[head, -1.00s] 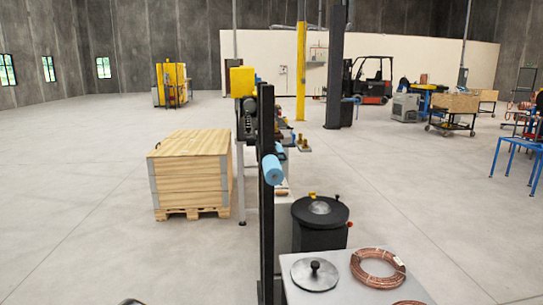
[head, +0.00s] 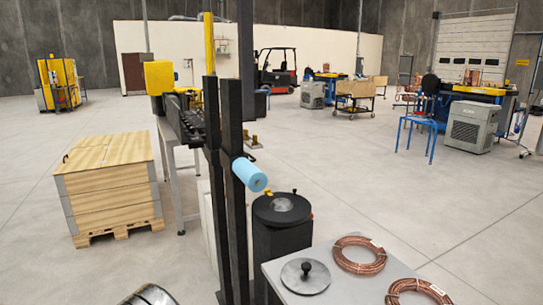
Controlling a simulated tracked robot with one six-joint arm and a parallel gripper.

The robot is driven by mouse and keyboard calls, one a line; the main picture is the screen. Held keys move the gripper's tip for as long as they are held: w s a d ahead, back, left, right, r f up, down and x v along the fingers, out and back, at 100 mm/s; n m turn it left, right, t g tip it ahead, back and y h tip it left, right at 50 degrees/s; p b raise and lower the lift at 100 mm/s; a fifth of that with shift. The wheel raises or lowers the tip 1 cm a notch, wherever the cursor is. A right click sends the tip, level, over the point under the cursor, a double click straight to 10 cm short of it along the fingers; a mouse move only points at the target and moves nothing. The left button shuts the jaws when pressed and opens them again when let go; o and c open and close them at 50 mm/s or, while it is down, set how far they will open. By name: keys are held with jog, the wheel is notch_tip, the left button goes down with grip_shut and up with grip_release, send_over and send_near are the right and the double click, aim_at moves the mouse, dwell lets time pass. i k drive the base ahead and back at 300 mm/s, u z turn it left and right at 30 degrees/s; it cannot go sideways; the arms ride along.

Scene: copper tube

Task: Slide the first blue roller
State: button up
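A light blue roller (head: 249,174) sticks out from a tall black post (head: 238,250) near the middle of the head view. It points toward me and slightly to the right, with its round end face showing. Only this one blue roller shows clearly. My gripper is not in view.
A black drum (head: 282,220) stands right of the post. A grey table (head: 335,290) holds a round lid (head: 305,276) and copper coils (head: 357,255). A wooden crate (head: 110,190) stands left. A shiny curved metal thing (head: 150,296) shows at the bottom edge.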

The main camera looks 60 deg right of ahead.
aim_at(253, 178)
jog(key=z, duration=0.6)
jog(key=i, duration=0.85)
jog(key=z, duration=0.55)
